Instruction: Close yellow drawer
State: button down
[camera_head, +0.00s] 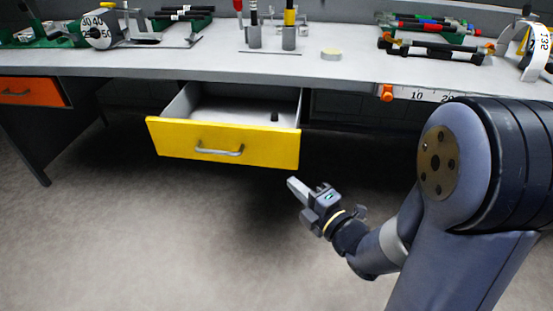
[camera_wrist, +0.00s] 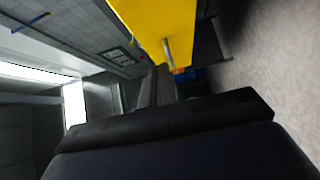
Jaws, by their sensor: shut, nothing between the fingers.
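The yellow drawer (camera_head: 223,143) is pulled out below the workbench, with its grey interior partly visible from above. A small dark object (camera_head: 274,116) shows inside it, too small to identify. A silver handle (camera_head: 219,151) is on the yellow front. My gripper (camera_head: 294,186) is shut and empty, in front of the drawer and below its right corner in the head view, apart from it as far as I can tell. In the wrist view, the yellow front (camera_wrist: 155,25) shows at the top, with its handle (camera_wrist: 168,55) near the lower edge.
The workbench top (camera_head: 205,64) carries tool racks, a dial and upright tools. An orange drawer (camera_head: 33,92) is at the left under the bench. A ruler (camera_head: 430,96) with an orange knob (camera_head: 387,93) runs along the front edge. The floor (camera_head: 110,240) before the drawer is clear.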

aim_at(267, 146)
jog(key=shift+w+d+b+x, duration=0.15)
jog(key=shift+w+d+x, duration=0.2)
jog(key=shift+x, duration=1.6)
jog(key=shift+w+d+b+x, duration=0.1)
jog(key=shift+w+d+x, duration=0.25)
jog(key=shift+x, duration=1.6)
jog(key=shift+w+d+b+x, duration=0.15)
jog(key=shift+w+d+x, duration=0.2)
jog(key=shift+x, duration=1.65)
